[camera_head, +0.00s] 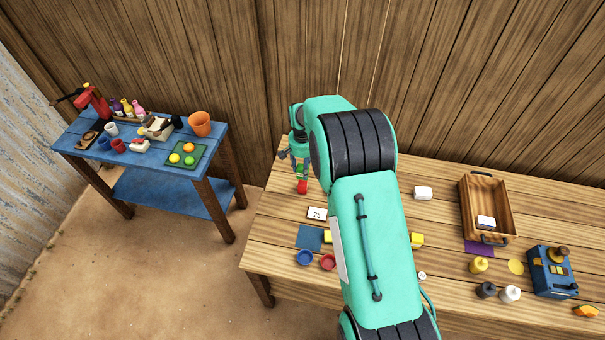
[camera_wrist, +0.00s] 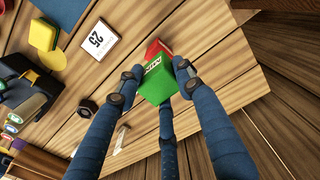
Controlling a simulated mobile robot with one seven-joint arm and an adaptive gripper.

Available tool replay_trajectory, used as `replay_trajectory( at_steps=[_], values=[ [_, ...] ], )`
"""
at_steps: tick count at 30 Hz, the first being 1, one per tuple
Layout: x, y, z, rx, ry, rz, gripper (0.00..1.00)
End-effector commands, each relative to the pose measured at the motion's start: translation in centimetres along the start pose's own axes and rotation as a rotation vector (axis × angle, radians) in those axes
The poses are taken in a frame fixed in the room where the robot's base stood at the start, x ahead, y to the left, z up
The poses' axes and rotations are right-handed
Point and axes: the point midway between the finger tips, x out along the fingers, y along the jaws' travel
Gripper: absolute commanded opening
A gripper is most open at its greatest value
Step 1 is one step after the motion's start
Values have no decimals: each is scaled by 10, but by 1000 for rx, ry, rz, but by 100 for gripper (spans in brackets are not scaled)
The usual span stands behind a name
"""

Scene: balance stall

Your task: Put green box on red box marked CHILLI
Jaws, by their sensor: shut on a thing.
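The green box (camera_wrist: 153,84) is between the fingers of my gripper (camera_wrist: 158,82) in the wrist view, with white lettering on one face. My gripper is shut on it. The red box (camera_wrist: 157,47) shows just beyond the green box and is partly hidden by it. In the head view, my gripper (camera_head: 298,166) is at the left end of the wooden table, with the green box (camera_head: 302,169) directly above the red box (camera_head: 302,187) in the picture. I cannot tell whether the two boxes touch. No CHILLI marking is readable on the visible red part.
A white number card (camera_head: 317,214) lies close by on the wooden table (camera_head: 268,232). A blue mat (camera_head: 309,237), a blue cup (camera_head: 305,258) and a red cup (camera_head: 328,262) are nearer the front. A wooden tray (camera_head: 468,208) stands right of my arm. The table's left edge is near.

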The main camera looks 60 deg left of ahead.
Motion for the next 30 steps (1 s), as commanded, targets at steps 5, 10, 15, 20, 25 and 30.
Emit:
replay_trajectory(
  at_steps=[5, 10, 15, 20, 25, 30],
  values=[
    [10, 0, 0, 0, -1, 0, 9],
    [25, 0, 1, 0, -2, 1, 9],
    [33, 0, 0, 0, 0, 0, 9],
    [34, 0, 0, 0, 1, 0, 9],
    [35, 0, 0, 0, 0, 0, 9],
    [38, 0, 1, 0, 0, 0, 43]
  ],
)
